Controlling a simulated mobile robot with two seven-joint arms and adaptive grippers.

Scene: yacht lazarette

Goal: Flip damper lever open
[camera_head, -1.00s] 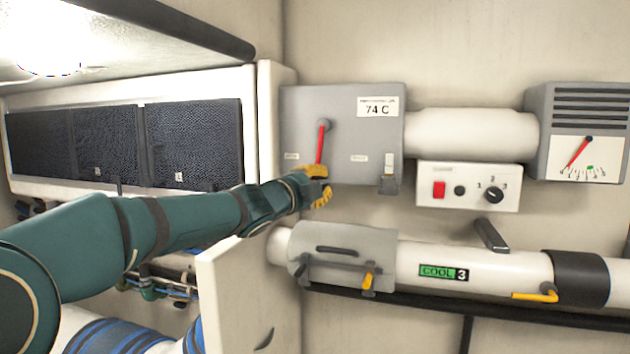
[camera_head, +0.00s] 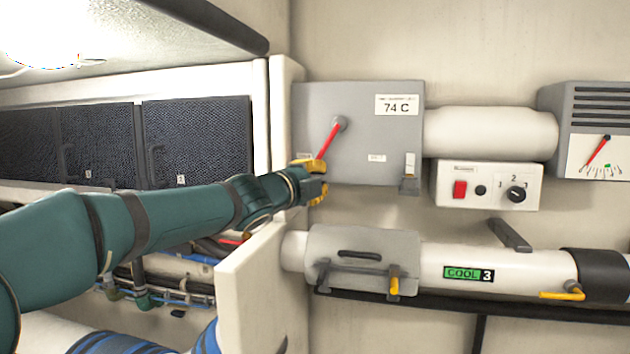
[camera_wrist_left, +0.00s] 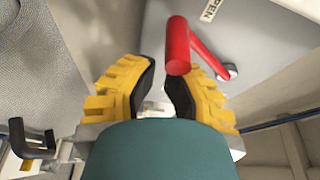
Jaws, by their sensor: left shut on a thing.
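The red damper lever (camera_head: 329,140) is on the front of a grey box (camera_head: 373,135). It slants down and to the left from its pivot, its lower end near a small label (camera_head: 304,156) on the box's left side. My left gripper (camera_head: 314,180), with yellow fingers, is at the lever's lower end and is shut on it. In the left wrist view the red handle (camera_wrist_left: 178,48) stands at the yellow fingers (camera_wrist_left: 160,88), overlapping the right one; the exact contact is hidden. A label reading "PEN" (camera_wrist_left: 211,10), partly cut off, is near the lever. My right gripper is not in view.
A white panel edge (camera_head: 250,285) stands below my left forearm. A pipe with a clamp cover (camera_head: 363,262) runs below the box. A switch panel (camera_head: 487,185) and a gauge unit (camera_head: 597,130) are to the right. Dark mesh panels (camera_head: 197,142) are at left.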

